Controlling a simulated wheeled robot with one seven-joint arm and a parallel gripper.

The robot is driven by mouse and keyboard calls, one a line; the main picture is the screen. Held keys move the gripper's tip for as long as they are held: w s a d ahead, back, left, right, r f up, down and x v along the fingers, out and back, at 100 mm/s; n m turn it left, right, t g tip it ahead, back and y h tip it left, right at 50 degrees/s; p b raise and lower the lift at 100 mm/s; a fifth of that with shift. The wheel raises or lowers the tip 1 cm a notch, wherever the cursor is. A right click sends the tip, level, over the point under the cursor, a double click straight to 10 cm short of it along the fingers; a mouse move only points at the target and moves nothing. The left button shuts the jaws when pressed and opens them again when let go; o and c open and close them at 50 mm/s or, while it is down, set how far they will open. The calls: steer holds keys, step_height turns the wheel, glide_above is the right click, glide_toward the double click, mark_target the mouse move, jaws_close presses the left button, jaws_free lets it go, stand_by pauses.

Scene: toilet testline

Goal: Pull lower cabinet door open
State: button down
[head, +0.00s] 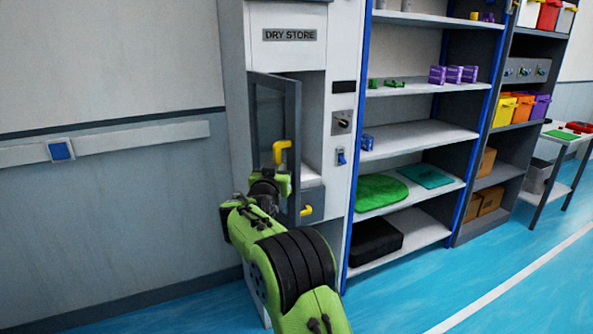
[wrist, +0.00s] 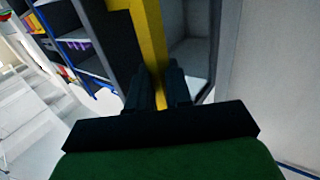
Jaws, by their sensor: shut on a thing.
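The tall white cabinet labelled DRY STORE (head: 289,35) stands left of centre in the head view. Its dark-framed door (head: 262,108) with a see-through pane is swung open, hinged at the left, and shows a pale interior (head: 312,125). A yellow bar handle (head: 281,150) is on this door. My gripper (wrist: 159,88) is shut on the yellow handle, which runs between its fingers in the wrist view (wrist: 153,45). Another yellow handle (head: 305,211) sits lower on a grey front, partly hidden by the open door and my arm.
A knob (head: 343,122) and a blue switch (head: 341,157) are on the cabinet's right side. Open shelves (head: 420,135) with blue posts stand close to the right. A plain wall with a rail (head: 120,142) is at the left.

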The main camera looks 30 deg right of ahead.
steer(key=shift+w+a+r, duration=0.15)
steer(key=shift+a, duration=0.6)
steer(key=shift+w+a+r, duration=0.1)
steer(key=shift+w+a, duration=0.1)
steer(key=shift+a, duration=0.6)
steer(key=shift+w+a+r, duration=0.15)
steer(key=shift+a, duration=0.6)
steer(key=shift+h, duration=0.3)
steer(key=c, duration=1.5)
jaws_free()
steer(key=shift+d, duration=0.1)
steer(key=o, duration=0.3)
steer(key=shift+w+d+f, duration=0.2)
steer(key=shift+w+f, duration=0.1)
steer(key=shift+w, duration=0.1)
steer(key=shift+o, duration=0.2)
steer(key=shift+s, duration=0.1)
steer(key=shift+a, duration=0.1)
steer(key=b+v, duration=0.1)
steer(key=v, duration=1.4)
steer(key=shift+s+a+r, duration=0.2)
steer(key=shift+s+a, duration=0.05)
steer(key=shift+s, duration=0.05)
